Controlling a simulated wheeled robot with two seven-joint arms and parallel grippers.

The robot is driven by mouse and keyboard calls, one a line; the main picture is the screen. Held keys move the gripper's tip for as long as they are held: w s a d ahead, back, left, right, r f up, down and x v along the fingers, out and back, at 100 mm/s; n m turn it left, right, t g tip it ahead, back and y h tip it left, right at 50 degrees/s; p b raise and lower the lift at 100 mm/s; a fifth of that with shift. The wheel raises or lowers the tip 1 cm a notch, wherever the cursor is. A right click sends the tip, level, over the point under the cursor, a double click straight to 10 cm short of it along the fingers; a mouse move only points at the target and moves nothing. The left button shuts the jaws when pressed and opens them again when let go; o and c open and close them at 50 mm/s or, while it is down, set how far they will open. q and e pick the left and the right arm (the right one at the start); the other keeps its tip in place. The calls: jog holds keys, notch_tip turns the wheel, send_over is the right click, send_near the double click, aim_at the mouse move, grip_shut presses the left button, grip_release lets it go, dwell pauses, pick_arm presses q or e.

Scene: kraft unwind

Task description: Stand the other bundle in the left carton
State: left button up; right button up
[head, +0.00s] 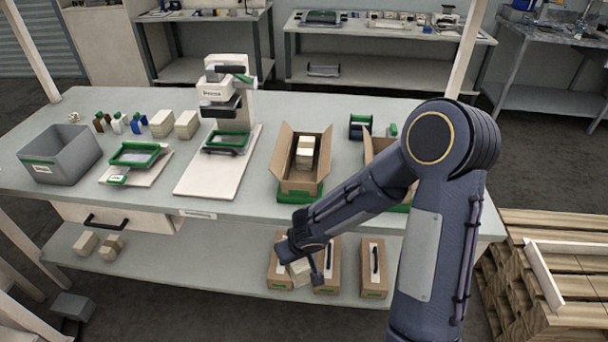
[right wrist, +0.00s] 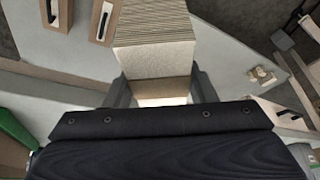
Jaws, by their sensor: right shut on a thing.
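My right gripper (head: 312,258) reaches down in front of the table edge in the head view. It is shut on a pale bundle (head: 299,271) above the lower shelf. In the right wrist view the bundle (right wrist: 155,55) shows its layered edge and a tan band, between the two fingers (right wrist: 165,92). The left carton (head: 284,163) stands open on a green base on the table, with a banded bundle (head: 305,152) inside. A second open carton (head: 374,152) stands to its right, mostly hidden by my right arm. My left gripper is out of view.
Narrow boxes with dark bars (head: 374,284) stand on the lower shelf (head: 210,272) near my right gripper. Two small blocks (head: 112,246) lie at the shelf's left. A press (head: 222,95), pale stacks (head: 162,123) and a grey bin (head: 62,155) stand on the table.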

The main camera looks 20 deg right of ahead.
jog(key=shift+w+r, duration=0.2)
jog(key=shift+r, duration=0.05)
